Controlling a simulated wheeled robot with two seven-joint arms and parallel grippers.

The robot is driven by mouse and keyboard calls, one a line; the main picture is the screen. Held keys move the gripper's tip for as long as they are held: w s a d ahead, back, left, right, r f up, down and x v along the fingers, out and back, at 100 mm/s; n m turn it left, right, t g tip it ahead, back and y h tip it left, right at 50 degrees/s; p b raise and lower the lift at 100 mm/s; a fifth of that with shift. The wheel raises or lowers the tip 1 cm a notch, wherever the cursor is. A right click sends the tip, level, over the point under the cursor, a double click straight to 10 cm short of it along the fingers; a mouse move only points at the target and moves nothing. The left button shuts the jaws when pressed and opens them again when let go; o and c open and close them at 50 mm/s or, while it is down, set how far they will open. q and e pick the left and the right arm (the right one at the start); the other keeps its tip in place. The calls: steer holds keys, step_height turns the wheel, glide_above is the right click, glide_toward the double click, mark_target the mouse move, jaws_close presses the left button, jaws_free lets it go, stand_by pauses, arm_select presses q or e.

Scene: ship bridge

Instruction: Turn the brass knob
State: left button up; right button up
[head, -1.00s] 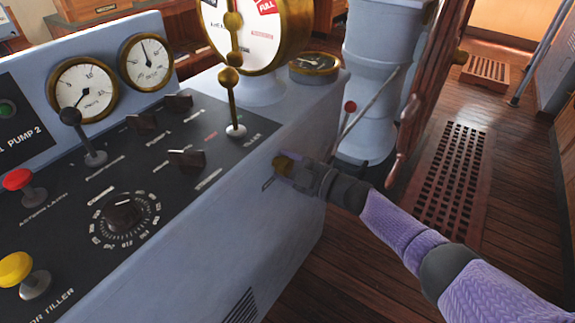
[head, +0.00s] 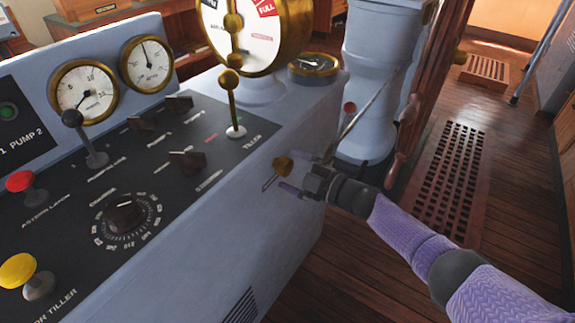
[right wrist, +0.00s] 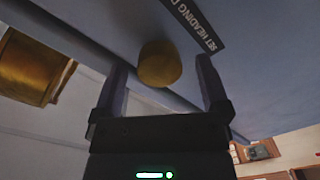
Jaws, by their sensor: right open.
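The brass knob (head: 283,165) sticks out from the side face of the blue-grey console, below the panel's right edge. My right gripper (head: 297,175) is open, with its fingers pointing at the console and the knob just ahead of them. In the right wrist view the round brass knob (right wrist: 160,64) lies between the open fingertips of my right gripper (right wrist: 162,72), with a visible gap to each finger. A dark label strip reading "SET HEADING" is beside the knob there. My left gripper is not in view.
The console (head: 215,225) carries a black dial (head: 125,214), levers and gauges. A large brass-rimmed telegraph dial (head: 250,30) stands on its far end. A lever with a red knob (head: 350,108) and a wooden wheel (head: 425,95) stand close beyond my right arm.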

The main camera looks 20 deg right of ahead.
steer(key=p+v, duration=0.2)
steer(key=v, duration=0.6)
steer(key=shift+s+d, duration=0.1)
steer(key=s+d+f+m+g+h, duration=0.25)
steer(key=s+f+m+h, duration=0.3)
steer(key=s+f, duration=0.6)
steer(key=s+d+f+m+g+h, duration=0.1)
steer(key=s+f+m+g+h, duration=0.2)
steer(key=s+f+m+h, duration=0.85)
steer(key=s+a+f+g+y, duration=0.1)
steer(key=s+f+g, duration=0.2)
steer(key=s, duration=0.5)
steer(key=s+a+f+n+g+y, duration=0.1)
steer(key=s+f+g+y, duration=0.1)
steer(key=s, duration=0.5)
steer(key=s+a+f+g+y, duration=0.2)
steer(key=s+f+g, duration=0.2)
steer(key=s, duration=0.4)
steer(key=shift+s+f, duration=0.25)
steer(key=shift+s, duration=0.1)
